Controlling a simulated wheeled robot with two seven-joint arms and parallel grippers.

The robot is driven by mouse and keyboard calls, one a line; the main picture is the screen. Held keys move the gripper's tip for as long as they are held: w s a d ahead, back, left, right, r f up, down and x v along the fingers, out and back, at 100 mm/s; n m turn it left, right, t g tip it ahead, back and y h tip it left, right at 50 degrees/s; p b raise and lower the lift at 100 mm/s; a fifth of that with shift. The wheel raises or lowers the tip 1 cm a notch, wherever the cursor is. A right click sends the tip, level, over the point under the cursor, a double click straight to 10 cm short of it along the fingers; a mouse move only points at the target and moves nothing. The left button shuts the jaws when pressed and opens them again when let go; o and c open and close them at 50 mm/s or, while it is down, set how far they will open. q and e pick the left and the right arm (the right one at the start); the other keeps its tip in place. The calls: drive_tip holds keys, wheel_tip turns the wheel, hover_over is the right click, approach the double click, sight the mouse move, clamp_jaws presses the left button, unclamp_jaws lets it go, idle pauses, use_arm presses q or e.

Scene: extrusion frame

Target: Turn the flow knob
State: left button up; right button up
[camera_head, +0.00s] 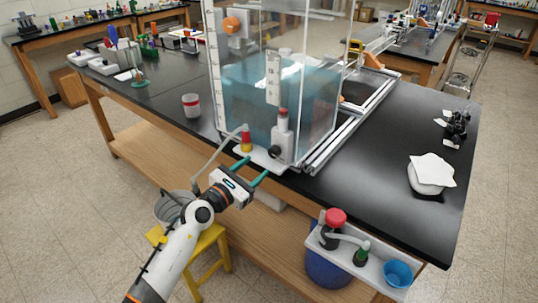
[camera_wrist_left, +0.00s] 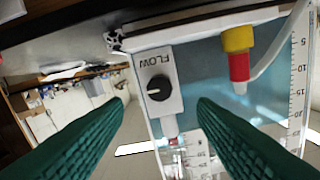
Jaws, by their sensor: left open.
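The flow knob (camera_wrist_left: 159,87) is a small round black knob with a white mark, on a white panel (camera_wrist_left: 155,60) labelled FLOW. In the head view the knob (camera_head: 277,152) shows dark at the front base of a clear tank (camera_head: 240,105) holding blue water. My left gripper (camera_head: 257,172) is open and empty, with its teal fingers pointing toward the panel. In the left wrist view its two ribbed green fingers (camera_wrist_left: 162,108) stand wide apart, one to each side of the knob in the picture. They appear apart from it. My right gripper is not in view.
A yellow and red fitting (camera_head: 246,141) with a pale hose is left of the knob. A white jar (camera_head: 191,105) with a red band stands left of the tank. A shelf (camera_head: 372,270) with a blue cup juts from the bench front. A yellow stool (camera_head: 205,245) stands below.

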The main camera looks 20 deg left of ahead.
sight(272, 154)
use_arm(q)
drive_tip(key=x, duration=0.6)
drive_tip(key=shift+w, duration=0.1)
drive_tip(key=shift+w+d, duration=0.25)
drive_tip(key=shift+w, duration=0.35)
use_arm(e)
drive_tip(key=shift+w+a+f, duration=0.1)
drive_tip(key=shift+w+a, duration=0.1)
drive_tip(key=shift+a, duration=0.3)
use_arm(q)
drive_tip(key=c, duration=1)
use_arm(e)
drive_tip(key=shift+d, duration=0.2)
